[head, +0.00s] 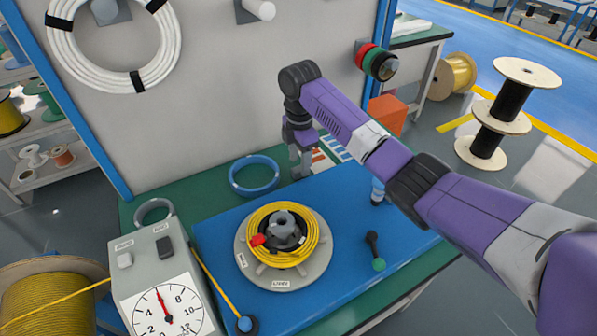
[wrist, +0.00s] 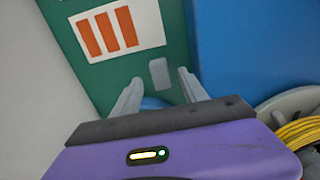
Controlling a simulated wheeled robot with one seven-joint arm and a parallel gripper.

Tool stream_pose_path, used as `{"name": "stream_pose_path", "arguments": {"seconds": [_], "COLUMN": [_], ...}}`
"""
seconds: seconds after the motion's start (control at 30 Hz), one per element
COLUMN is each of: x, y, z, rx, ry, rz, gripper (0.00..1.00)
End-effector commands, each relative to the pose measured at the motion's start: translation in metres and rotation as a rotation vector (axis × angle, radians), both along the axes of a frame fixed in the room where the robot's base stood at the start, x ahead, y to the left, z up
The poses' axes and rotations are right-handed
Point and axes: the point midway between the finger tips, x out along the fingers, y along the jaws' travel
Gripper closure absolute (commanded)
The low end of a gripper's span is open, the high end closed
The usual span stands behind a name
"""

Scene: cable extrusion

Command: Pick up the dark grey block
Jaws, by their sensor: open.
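A small grey block (wrist: 159,73) with rounded corners lies on the green table top (wrist: 105,75), beside the card with orange stripes, in the wrist view. It looks mid grey there and is the only loose block I can make out. My gripper (wrist: 156,80) is open, with one finger to each side of the block in the picture; I see no contact. In the head view my gripper (head: 300,172) points down at the back of the table, right of the blue ring, and I cannot make out the block there.
A blue ring (head: 254,175) lies left of my gripper. A reel of yellow cable (head: 282,238) sits on the blue mat (head: 225,217) in front. A striped card (wrist: 107,31) lies by the block. A grey wall panel (head: 230,90) rises behind. A dial box (head: 150,275) stands front left.

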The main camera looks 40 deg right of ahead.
Motion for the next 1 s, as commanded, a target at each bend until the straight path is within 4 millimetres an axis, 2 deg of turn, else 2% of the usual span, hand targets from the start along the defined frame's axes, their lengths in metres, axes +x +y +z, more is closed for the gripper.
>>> {"name": "stream_pose_path", "arguments": {"seconds": [0.1, 0.2, 0.5, 0.77, 1.0], "x": [-0.001, -0.001, -0.001, -0.001, -0.001], "y": [0.001, 0.001, 0.001, 0.001, 0.001], "z": [-0.019, -0.028, -0.033, -0.032, -0.032], "rx": [0.002, 0.001, 0.000, 0.000, 0.000], "ry": [0.003, 0.002, 0.000, 0.000, 0.000], "rz": [-0.001, 0.000, 0.000, 0.000, 0.000], "gripper": [0.49, 0.49, 0.49, 1.00, 1.00]}}
